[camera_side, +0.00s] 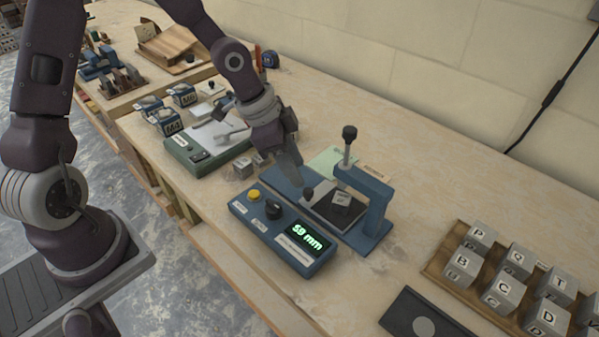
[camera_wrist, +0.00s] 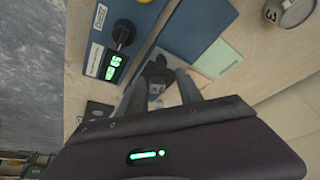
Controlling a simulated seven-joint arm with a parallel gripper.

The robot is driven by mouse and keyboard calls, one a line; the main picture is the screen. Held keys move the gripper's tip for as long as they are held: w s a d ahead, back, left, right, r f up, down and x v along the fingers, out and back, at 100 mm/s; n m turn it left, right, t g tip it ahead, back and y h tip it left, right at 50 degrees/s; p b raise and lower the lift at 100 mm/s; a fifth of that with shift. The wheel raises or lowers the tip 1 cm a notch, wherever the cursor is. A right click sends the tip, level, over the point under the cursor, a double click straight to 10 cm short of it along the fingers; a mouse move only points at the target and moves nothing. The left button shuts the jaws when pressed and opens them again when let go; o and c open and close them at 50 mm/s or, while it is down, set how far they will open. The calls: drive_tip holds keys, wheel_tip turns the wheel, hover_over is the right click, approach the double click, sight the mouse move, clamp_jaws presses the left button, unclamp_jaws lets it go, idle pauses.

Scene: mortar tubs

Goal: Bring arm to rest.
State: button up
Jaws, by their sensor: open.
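My gripper (camera_side: 297,175) hangs at the end of my bent arm, over the left part of a blue press (camera_side: 376,205) on the workbench. It also shows in the wrist view (camera_wrist: 162,88), with its two fingers apart and nothing held between them. A small grey cube (camera_side: 342,198) sits on the dark plate of the press, to the right of the fingers and apart from them in the side view. In the wrist view the cube (camera_wrist: 156,89) shows between the fingers, farther down. The exact height of the fingertips above the press is hard to tell.
A blue control box (camera_side: 270,236) reading 59 mm stands in front of the press. A wooden tray (camera_side: 435,266) of lettered cubes and a dark plate (camera_side: 405,312) lie at right. A green scale (camera_side: 180,150) and labelled tubs (camera_side: 183,95) stand at left. A wall runs behind.

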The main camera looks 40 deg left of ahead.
drive_tip(key=s+a+r+n+y, duration=0.3)
drive_tip(key=s+a+r+y, duration=0.15)
drive_tip(key=s+r, duration=0.5)
drive_tip(key=s+r+n+t, duration=0.1)
drive_tip(key=s+r+n, duration=0.2)
drive_tip(key=s, duration=0.3)
drive_tip(key=s+r+n+t+h, duration=0.1)
drive_tip(key=s+r+n, duration=0.2)
drive_tip(key=s+r, duration=0.2)
drive_tip(key=shift+s+r, duration=0.15)
drive_tip(key=shift+s, duration=0.6)
drive_tip(key=shift+a, duration=0.1)
drive_tip(key=shift+c, duration=0.2)
idle(0.7)
